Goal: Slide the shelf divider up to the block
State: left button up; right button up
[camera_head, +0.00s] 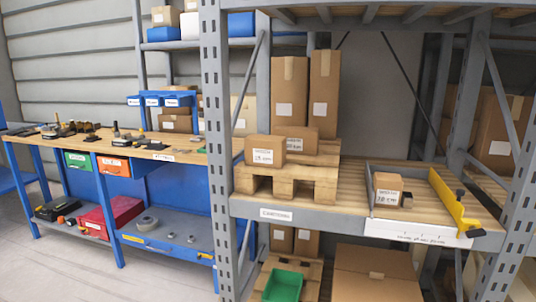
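A yellow shelf divider (452,203) stands on the wooden shelf board at the right, running from back to front. It has a dark knob and a black end piece (476,233) at the shelf's front edge. A small brown box-shaped block (387,189) with a white label stands left of the divider, close to a thin grey upright (369,188). A stretch of bare board lies between block and divider; they are apart. Neither of my grippers is in view.
A white printed strip (418,233) runs along the shelf's front edge. A pallet (290,182) with cartons stands further left on the shelf. Grey rack posts (216,130) flank the shelf. A workbench (120,148) with tools is at the left.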

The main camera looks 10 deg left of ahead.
aim_at(453, 203)
jog(key=u, duration=0.4)
jog(key=k, duration=1.05)
jog(key=z, duration=0.8)
jog(key=i, duration=1.05)
jog(key=z, duration=0.1)
